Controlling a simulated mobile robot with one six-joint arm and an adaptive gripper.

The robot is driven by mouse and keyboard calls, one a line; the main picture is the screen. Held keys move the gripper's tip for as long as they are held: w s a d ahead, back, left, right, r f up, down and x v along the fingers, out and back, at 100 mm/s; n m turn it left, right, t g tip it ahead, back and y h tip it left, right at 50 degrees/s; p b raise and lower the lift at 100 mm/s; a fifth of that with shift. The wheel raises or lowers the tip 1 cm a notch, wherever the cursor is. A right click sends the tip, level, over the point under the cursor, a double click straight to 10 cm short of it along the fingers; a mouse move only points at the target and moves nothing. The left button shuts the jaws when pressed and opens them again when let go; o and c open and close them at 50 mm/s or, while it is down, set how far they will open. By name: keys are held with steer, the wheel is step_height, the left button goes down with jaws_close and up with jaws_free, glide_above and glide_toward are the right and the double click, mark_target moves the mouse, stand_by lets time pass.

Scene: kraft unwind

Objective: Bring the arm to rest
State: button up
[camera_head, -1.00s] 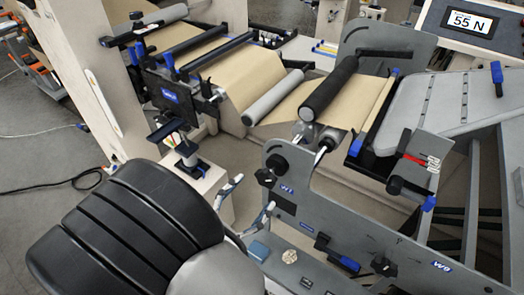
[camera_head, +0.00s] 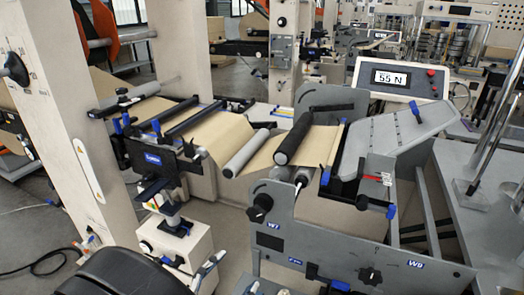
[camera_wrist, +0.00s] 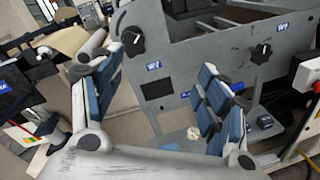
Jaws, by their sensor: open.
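My gripper (camera_head: 235,272) shows at the bottom of the head view, with my black arm cover beside it to the left. In the wrist view my gripper (camera_wrist: 160,62) is open, its blue-padded fingers wide apart with nothing between them. Beyond the fingers stands the grey side plate (camera_wrist: 180,65) with black knobs and blue labels. The same side plate (camera_head: 330,235) stands right of my gripper in the head view. Most of my arm is outside the head view.
Brown kraft web (camera_head: 222,135) runs over rollers, including a black roller (camera_head: 293,139). A display (camera_head: 401,79) reads 55 N. A beige post (camera_head: 75,120) stands at left. A black cable (camera_head: 40,265) lies on the open floor at left.

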steer(key=s+d+r+m+g+h, duration=0.1)
steer(key=s+d+r+m+g, duration=0.1)
steer(key=d+m+g, duration=0.55)
steer(key=s+d+r+m+g+h, duration=0.1)
steer(key=d+r+m+g, duration=0.2)
steer(key=d, duration=0.8)
steer(key=s+d+m+g+y, duration=0.4)
steer(key=s+d+m+y, duration=0.1)
steer(key=s+m, duration=0.2)
steer(key=r+m+t+y, duration=0.1)
steer(key=m+y, duration=0.1)
steer(key=s+a+r+m+t+y, duration=0.1)
steer(key=m+t+y, duration=0.1)
steer(key=s+a+r+m+t+y, duration=0.1)
steer(key=r+m+y, duration=0.1)
steer(key=m, duration=0.1)
steer(key=shift+s+a, duration=0.1)
steer(key=shift+a+f, duration=0.1)
